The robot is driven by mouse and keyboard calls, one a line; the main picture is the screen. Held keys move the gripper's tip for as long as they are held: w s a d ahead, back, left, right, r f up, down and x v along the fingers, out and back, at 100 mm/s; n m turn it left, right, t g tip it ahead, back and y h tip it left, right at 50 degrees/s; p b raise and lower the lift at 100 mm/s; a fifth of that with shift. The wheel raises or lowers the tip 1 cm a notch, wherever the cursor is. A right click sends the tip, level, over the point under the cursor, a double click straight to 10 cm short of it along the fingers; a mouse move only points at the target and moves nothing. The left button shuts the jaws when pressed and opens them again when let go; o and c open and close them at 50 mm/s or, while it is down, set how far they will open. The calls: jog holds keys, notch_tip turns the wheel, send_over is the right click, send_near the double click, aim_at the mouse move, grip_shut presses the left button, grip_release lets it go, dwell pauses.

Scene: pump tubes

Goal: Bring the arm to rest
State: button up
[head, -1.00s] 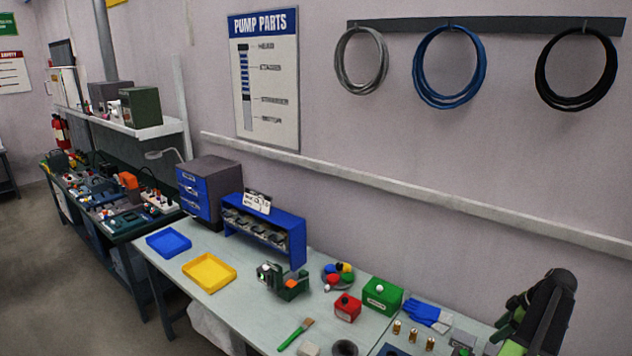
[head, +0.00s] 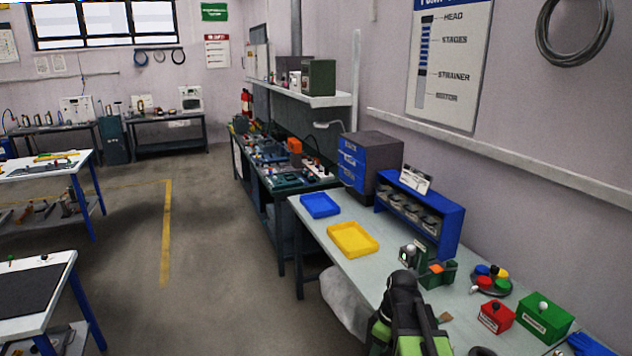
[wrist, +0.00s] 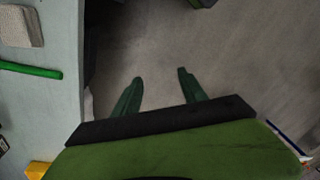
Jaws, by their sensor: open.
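My gripper (wrist: 160,77) shows in the wrist view with its two dark green fingers apart and nothing between them. It is over bare floor (wrist: 235,75), beside the edge of the grey-topped workbench (wrist: 60,120) at left. In the head view my black and green arm (head: 405,315) rises at the bottom, in front of part of the bench. The fingertips cannot be made out there.
On the bench stand a yellow tray (head: 353,239), a blue tray (head: 320,206), a red box (head: 495,316) and a green box (head: 543,317). In the wrist view a green handle (wrist: 30,70) lies near the bench edge. Open floor (head: 215,280) lies left of the bench.

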jog(key=shift+s+a+f+m+h, duration=0.3)
jog(key=shift+s+m, duration=0.5)
jog(key=shift+m, duration=0.95)
jog(key=shift+s+a+f+m+h, duration=0.15)
jog(key=shift+s+a+m+h, duration=0.2)
jog(key=shift+s+m, duration=0.9)
jog(key=shift+s+a+f+m+h, duration=0.25)
jog(key=shift+s+a+m, duration=0.1)
jog(key=shift+m, duration=1.85)
